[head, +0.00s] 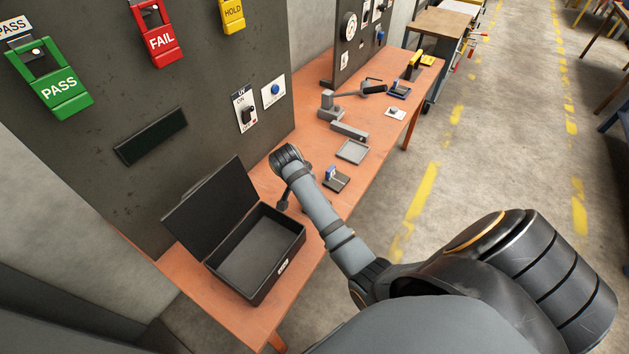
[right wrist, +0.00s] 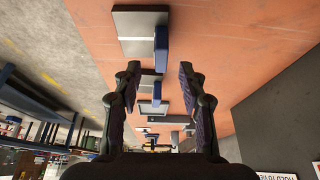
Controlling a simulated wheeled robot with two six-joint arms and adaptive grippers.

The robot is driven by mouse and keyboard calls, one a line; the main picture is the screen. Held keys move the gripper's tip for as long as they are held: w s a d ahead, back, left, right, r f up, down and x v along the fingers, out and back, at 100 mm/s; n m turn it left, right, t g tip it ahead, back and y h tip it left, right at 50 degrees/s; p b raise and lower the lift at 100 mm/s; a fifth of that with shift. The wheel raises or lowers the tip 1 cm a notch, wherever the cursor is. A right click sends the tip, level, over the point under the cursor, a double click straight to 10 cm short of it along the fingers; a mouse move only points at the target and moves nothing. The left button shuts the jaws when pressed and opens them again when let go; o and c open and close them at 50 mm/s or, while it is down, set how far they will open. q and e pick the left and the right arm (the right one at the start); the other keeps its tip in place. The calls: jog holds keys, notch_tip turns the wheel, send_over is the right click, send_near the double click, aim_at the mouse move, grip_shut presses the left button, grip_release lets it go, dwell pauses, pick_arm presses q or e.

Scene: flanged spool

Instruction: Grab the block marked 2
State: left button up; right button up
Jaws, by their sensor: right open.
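A small blue-and-white block (head: 331,172) stands upright on a dark square plate (head: 341,184) on the orange table, just right of my right forearm. No number can be read on it, so I cannot tell if it is the block marked 2. In the right wrist view a blue upright block (right wrist: 161,48) stands at the edge of a grey plate (right wrist: 139,22), beyond my fingertips. My right gripper (right wrist: 160,78) is open and empty, its fingers apart. In the head view its dark fingers (head: 284,203) show partly behind my forearm, left of the block.
An open black case (head: 286,268) stands on the near table (head: 200,297). Farther along are a shallow grey tray (head: 352,151), a grey jointed fixture (head: 330,105) and a small white piece (head: 395,112). A dark panel (head: 215,95) rises at the left.

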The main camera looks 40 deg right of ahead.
jog(key=shift+p+x, duration=0.3)
jog(key=shift+x, duration=0.5)
jog(key=x, duration=0.2)
jog(key=shift+f, duration=0.45)
jog(key=shift+w+d+f, duration=0.1)
jog(key=shift+f, duration=0.25)
jog(key=shift+r, duration=0.1)
jog(key=c, duration=0.9)
pick_arm(q)
jog(key=shift+w+r, duration=0.4)
jog(key=shift+w, duration=0.1)
